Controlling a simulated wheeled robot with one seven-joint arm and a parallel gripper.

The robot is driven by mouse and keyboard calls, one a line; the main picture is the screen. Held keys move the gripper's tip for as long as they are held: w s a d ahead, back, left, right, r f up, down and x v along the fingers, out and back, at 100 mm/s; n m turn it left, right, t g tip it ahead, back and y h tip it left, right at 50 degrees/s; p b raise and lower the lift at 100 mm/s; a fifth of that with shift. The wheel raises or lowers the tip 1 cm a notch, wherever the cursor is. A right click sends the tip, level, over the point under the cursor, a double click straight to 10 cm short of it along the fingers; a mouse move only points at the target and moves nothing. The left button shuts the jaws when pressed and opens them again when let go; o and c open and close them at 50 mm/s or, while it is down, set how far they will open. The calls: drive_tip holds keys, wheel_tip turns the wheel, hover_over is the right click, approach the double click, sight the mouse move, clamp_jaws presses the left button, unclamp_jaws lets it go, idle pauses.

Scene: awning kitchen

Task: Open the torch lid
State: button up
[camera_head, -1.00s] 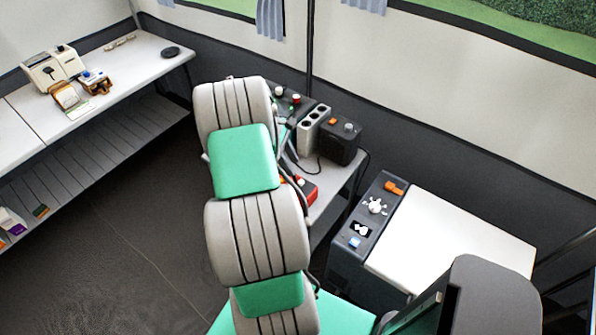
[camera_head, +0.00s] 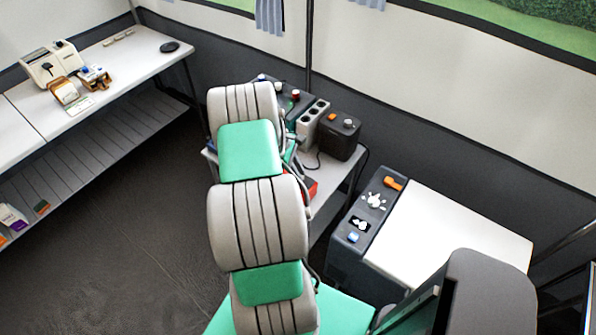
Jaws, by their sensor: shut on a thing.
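My grey and green arm reaches away from me over the small grey table (camera_head: 331,208) by the wall. It covers the left part of that table, and my gripper is hidden behind it. I cannot make out a torch or its lid for certain. A red thing (camera_head: 311,187) shows only in part beside my arm, on the table. Small knobs or caps, one red-topped (camera_head: 295,95) and one whitish (camera_head: 279,87), stand at the table's back, just past my arm's far end.
A pale socket block (camera_head: 312,117) and a black box (camera_head: 340,136) with an orange button stand on the small table. A dark cabinet (camera_head: 348,262) with an orange handle and white top is to the right. A long white table (camera_head: 130,68) runs along the left. The dark floor between is clear.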

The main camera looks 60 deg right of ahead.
clamp_jaws()
drive_tip(key=shift+r, duration=0.1)
